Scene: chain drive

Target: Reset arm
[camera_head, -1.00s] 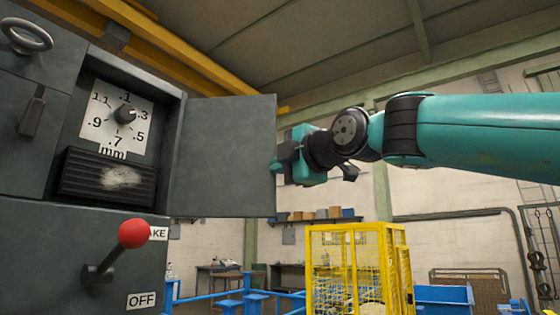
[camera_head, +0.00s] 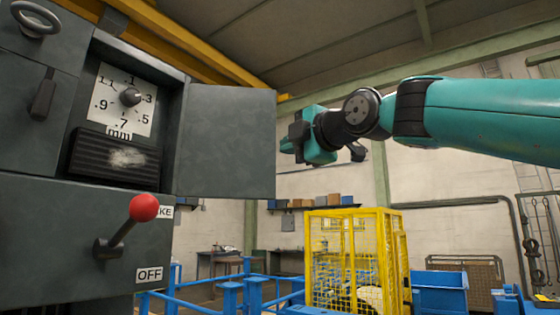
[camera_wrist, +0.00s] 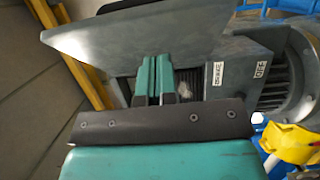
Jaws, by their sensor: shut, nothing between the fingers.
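My gripper (camera_head: 288,146) hangs in the air just right of the open cabinet door (camera_head: 225,145) in the head view, at the end of my teal arm. Its two teal fingers are together in the wrist view (camera_wrist: 154,78), with nothing between them. The grey machine cabinet (camera_head: 60,235) is at left, with a dial marked in mm (camera_head: 122,102) in its recess. A lever with a red ball (camera_head: 143,207) sticks out below, above the OFF label (camera_head: 149,275). In the wrist view the door (camera_wrist: 130,38) lies beyond the fingers; I cannot tell the gap.
A yellow mesh cage (camera_head: 350,255) stands on the floor in the middle distance, with blue railings (camera_head: 245,292) at its left and a blue bin (camera_head: 440,292) at its right. A shelf with boxes (camera_head: 322,201) is on the far wall. The air below my arm looks free.

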